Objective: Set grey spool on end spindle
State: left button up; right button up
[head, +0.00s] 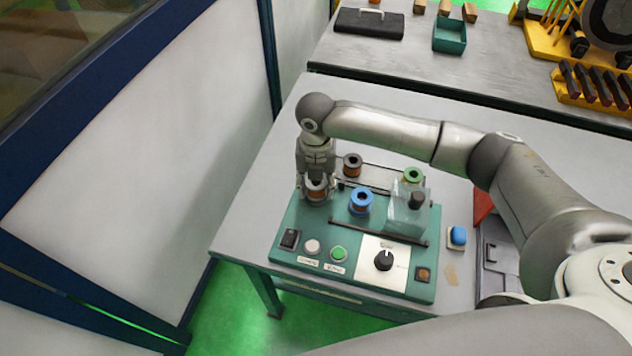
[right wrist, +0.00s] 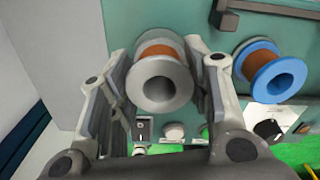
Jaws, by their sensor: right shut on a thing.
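The grey spool (head: 317,187), wound with copper wire, is between the fingers of my right gripper (head: 316,192) over the left end of the teal winding machine (head: 290,250). In the right wrist view the spool (right wrist: 160,85) shows its round flange and open bore toward the camera. The right gripper (right wrist: 165,95) is shut on it, one finger on each side. The end spindle is hidden by the spool and fingers, so I cannot tell whether the spool is around it. My left gripper is not in view.
A blue spool (head: 361,201) stands on the machine right of my gripper, with a dark spool (head: 352,164) behind and a green spool (head: 413,176) farther right. A clear guard (head: 406,219) stands beside the blue spool. A blue button (head: 457,236) is right of the machine.

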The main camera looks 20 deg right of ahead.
jog(key=shift+f, duration=0.55)
jog(key=shift+p, duration=0.3)
dwell(0.5)
jog(key=o, duration=1.3)
jog(key=shift+o, duration=0.2)
notch_tip(320, 180, up, 7)
jog(key=p, duration=0.7)
dwell(0.5)
